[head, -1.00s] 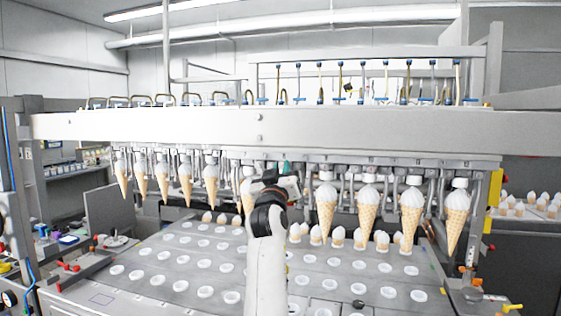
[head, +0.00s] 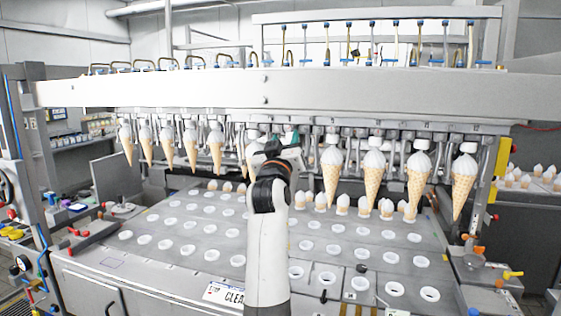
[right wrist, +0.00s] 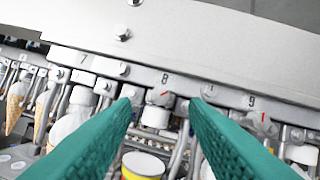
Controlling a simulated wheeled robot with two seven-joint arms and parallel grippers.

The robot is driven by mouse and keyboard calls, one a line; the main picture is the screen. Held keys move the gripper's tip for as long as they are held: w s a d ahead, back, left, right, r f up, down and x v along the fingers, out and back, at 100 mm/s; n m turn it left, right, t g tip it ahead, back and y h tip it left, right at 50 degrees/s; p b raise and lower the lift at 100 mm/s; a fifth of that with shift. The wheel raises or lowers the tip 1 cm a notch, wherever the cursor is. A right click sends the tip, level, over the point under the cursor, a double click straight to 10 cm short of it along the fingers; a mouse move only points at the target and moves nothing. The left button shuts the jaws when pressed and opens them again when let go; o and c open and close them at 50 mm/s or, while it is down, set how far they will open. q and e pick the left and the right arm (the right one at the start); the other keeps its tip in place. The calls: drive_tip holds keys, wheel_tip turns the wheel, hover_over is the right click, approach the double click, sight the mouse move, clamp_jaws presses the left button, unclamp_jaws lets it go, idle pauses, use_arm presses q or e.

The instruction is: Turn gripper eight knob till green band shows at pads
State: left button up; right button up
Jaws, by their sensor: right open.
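The gripper eight label, a black 8 (right wrist: 165,79), is on the metal rail in the right wrist view. Below it is a small grey knob with a red mark (right wrist: 160,97), above a white cylinder (right wrist: 155,118). My right gripper (right wrist: 160,105) is open, its two green ridged fingers in front of the rail, one on each side of that knob in the picture; contact is not visible. No green band is visible at the pads. In the head view my right gripper (head: 285,146) is at the cone row, and my arm hides the station behind it. My left gripper is out of view.
A long beam (head: 380,98) spans the machine above hanging cones (head: 372,170). Below is a grey plate with white-rimmed holes (head: 330,278). In the right wrist view, neighbouring stations are labelled 7 (right wrist: 82,58) and 9 (right wrist: 251,101).

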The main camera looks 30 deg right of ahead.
drive_tip(key=b+v, duration=0.2)
drive_tip(key=v, duration=0.6)
idle(0.5)
